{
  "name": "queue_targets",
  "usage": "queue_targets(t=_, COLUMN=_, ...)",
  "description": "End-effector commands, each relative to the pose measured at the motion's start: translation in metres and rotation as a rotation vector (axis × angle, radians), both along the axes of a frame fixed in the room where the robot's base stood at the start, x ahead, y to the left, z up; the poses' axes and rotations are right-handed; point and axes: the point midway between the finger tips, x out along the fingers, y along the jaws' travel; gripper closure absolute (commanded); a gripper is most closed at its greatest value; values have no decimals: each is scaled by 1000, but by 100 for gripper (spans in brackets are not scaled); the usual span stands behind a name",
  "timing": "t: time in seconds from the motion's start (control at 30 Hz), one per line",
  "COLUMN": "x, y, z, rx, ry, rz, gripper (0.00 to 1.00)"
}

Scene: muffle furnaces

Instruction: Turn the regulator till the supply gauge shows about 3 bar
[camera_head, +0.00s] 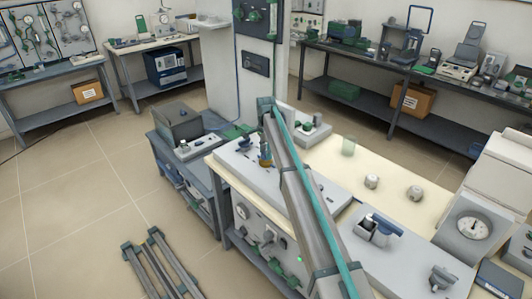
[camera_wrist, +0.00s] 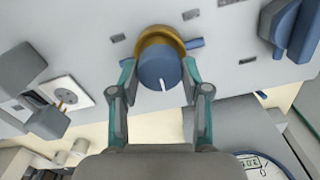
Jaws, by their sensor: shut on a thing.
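The regulator is a blue round knob (camera_wrist: 160,72) with a white pointer mark and a brass collar (camera_wrist: 158,40) behind it. In the wrist view its mark points down, slightly right. My gripper (camera_wrist: 158,76) has one finger on each side of the knob and is shut on it. A round white gauge (camera_wrist: 258,168) is cut off at the lower right; its needle and reading cannot be made out.
In the head view, small pots (camera_head: 372,181) stand on the cream bench top (camera_head: 395,205).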

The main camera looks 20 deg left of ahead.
Motion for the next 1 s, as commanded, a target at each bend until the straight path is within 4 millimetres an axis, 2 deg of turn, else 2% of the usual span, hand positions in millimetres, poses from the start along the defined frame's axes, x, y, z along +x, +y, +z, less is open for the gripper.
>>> queue_targets(t=0.13, x=0, y=0, z=1, rx=0, ry=0, rz=1, gripper=88)
queue_targets(t=0.17, x=0, y=0, z=1, rx=0, ry=0, rz=2, gripper=52)
queue_targets(t=0.3, x=0, y=0, z=1, rx=0, ry=0, rz=2, gripper=28)
queue_targets(t=0.6, x=0, y=0, z=1, rx=0, ry=0, rz=3, gripper=28)
queue_targets(t=0.73, x=0, y=0, z=6, rx=1, ry=-1, rz=3, gripper=28)
queue_targets(t=0.87, x=0, y=0, z=22, rx=1, ry=-1, rz=3, gripper=28)
queue_targets(t=1.0, x=1, y=0, z=48, rx=1, ry=-2, rz=3, gripper=28)
